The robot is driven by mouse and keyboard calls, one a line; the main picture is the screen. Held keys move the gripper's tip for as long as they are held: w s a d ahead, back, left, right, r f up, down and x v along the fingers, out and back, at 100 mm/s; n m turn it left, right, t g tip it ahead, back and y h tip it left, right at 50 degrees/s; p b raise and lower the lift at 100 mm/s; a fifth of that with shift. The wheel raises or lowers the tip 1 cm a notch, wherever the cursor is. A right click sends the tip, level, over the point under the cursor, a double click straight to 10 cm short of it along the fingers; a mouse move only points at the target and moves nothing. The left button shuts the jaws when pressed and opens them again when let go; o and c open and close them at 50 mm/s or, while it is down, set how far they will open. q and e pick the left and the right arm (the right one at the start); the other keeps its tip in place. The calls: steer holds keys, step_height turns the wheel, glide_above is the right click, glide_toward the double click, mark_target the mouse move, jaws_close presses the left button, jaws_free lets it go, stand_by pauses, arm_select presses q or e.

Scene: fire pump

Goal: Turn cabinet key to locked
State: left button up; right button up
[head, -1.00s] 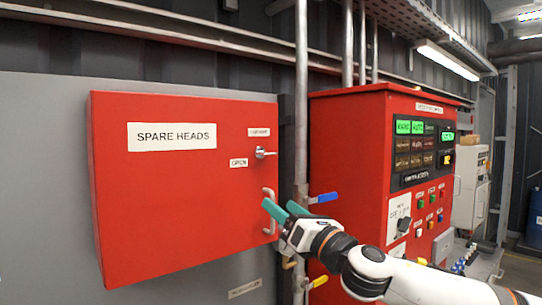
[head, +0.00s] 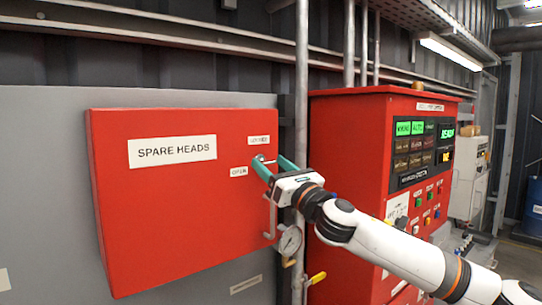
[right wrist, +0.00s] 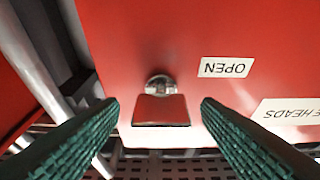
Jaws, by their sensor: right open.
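The red spare heads cabinet (head: 180,230) hangs on the grey panel, its door shut. Its silver key (head: 261,158) sits in the lock near the door's right edge and is partly hidden by my gripper. A LOCKED label (head: 259,140) is above it and an OPEN label (head: 239,171) is to its lower left. In the right wrist view the key (right wrist: 160,109) shows a flat bow at the round lock, between the two green fingers and touching neither. My right gripper (head: 275,166) is open and empty around the key. My left gripper is out of view.
The cabinet's bar handle (head: 269,220) is just below my right gripper. The red control panel (head: 350,180) is further right.

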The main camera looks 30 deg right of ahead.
steer(key=shift+w+r, duration=0.1)
steer(key=shift+w, duration=0.25)
steer(key=shift+c, duration=0.6)
steer(key=c, duration=0.9)
steer(key=shift+o, duration=0.2)
